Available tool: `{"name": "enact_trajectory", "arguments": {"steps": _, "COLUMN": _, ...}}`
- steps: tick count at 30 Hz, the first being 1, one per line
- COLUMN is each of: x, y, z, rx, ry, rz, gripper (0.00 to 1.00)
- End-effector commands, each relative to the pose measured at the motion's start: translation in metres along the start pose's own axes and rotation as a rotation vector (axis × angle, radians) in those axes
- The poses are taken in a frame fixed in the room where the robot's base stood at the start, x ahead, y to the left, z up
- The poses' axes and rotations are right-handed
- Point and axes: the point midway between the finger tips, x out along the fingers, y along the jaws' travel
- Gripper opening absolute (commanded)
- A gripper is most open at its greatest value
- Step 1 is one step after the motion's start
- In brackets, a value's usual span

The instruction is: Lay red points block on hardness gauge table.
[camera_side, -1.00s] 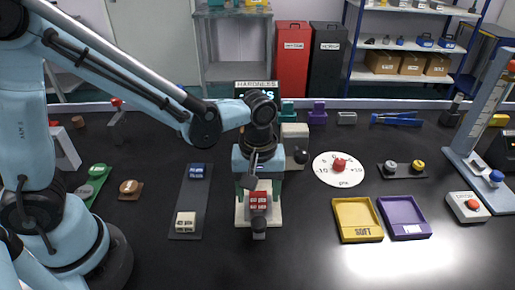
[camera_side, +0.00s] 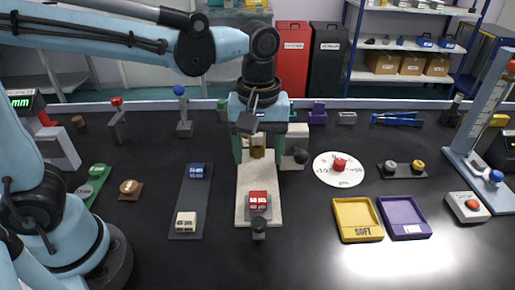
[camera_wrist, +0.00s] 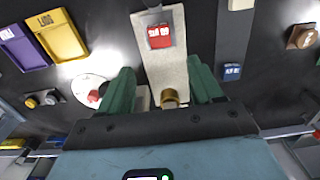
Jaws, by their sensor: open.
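The red points block (camera_side: 258,200) sits on the grey pad near the front of the pale hardness gauge base (camera_side: 243,215), just behind a small dark knob. It also shows in the wrist view (camera_wrist: 159,36), upper middle. My gripper (camera_side: 263,156) is open and empty, above the rear of the gauge base and higher than the block. In the wrist view its two green fingers (camera_wrist: 164,78) stand apart, with a brass cylinder (camera_wrist: 170,97) of the gauge between them. The gauge's display is hidden behind my wrist in the side view.
A dark rack (camera_side: 186,213) at left holds a blue block (camera_side: 196,171) and a cream block (camera_side: 185,222). A white dial with a red knob (camera_side: 339,164), a yellow tray (camera_side: 357,236) and a purple tray (camera_side: 404,233) are at right.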

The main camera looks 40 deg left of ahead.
Motion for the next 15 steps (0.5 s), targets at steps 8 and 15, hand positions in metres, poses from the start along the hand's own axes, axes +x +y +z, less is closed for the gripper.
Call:
{"name": "enact_trajectory", "arguments": {"steps": 8, "x": -0.015, "y": -0.005, "z": -0.003, "rx": 0.023, "ry": 0.009, "rz": 0.018, "gripper": 0.65}}
{"name": "enact_trajectory", "arguments": {"steps": 15, "x": -0.014, "y": -0.047, "z": -0.027, "rx": 0.265, "ry": 0.142, "rz": 0.170, "gripper": 0.65}}
